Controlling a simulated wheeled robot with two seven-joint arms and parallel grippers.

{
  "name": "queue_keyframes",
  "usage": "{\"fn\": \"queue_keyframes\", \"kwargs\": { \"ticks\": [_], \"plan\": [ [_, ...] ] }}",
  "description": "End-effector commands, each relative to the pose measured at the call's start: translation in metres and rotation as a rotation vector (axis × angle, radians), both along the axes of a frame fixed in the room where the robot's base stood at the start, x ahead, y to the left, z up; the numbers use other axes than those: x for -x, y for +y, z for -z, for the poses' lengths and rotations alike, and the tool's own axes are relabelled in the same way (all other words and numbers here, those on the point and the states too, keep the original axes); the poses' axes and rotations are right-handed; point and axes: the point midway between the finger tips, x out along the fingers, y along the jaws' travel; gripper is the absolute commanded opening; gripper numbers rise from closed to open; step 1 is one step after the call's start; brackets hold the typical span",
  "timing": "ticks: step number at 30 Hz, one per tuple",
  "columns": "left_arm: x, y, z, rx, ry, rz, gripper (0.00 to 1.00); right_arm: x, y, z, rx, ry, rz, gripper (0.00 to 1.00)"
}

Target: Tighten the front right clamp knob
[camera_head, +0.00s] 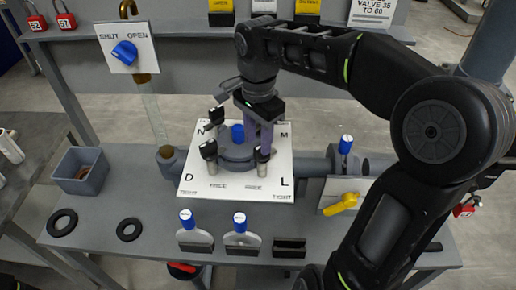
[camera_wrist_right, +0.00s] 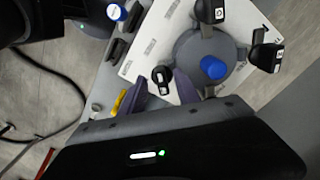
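The filter press lid (camera_head: 238,152) is a grey round cover with a blue cap (camera_head: 237,133), on a white plate marked N, M, D and L. Black clamp knobs sit around it. The front right clamp knob (camera_head: 263,155) is near the L corner; it also shows in the right wrist view (camera_wrist_right: 162,76). My right gripper (camera_head: 258,138) reaches down from above at this knob. Its purple fingers (camera_wrist_right: 163,92) are apart, on either side of the knob, with gaps visible in the wrist view. The rear right knob is mostly hidden. My left gripper is not in view.
The front left knob (camera_head: 208,150) and rear left knob (camera_head: 214,117) stand close by. Two blue-topped pieces (camera_head: 240,236) and black rings (camera_head: 129,229) lie along the bench front. A yellow-handled valve (camera_head: 344,203) is to the right, a grey bin (camera_head: 80,172) to the left.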

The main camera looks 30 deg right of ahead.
Motion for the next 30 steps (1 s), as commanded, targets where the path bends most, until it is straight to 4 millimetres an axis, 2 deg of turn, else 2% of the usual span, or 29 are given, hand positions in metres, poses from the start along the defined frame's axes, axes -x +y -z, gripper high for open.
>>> {"fn": "queue_keyframes", "kwargs": {
  "ticks": [7, 17, 30],
  "plan": [
    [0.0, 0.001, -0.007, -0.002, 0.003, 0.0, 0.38, 0.0, 0.0, 0.029, -0.001, 0.001, -0.001, 0.38],
    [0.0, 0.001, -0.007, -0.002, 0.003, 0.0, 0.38, 0.0, 0.0, 0.034, 0.0, -0.001, -0.001, 0.38],
    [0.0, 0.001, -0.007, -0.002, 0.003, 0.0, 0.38, 0.0, 0.0, 0.034, 0.0, -0.001, -0.001, 0.02]
  ]
}}
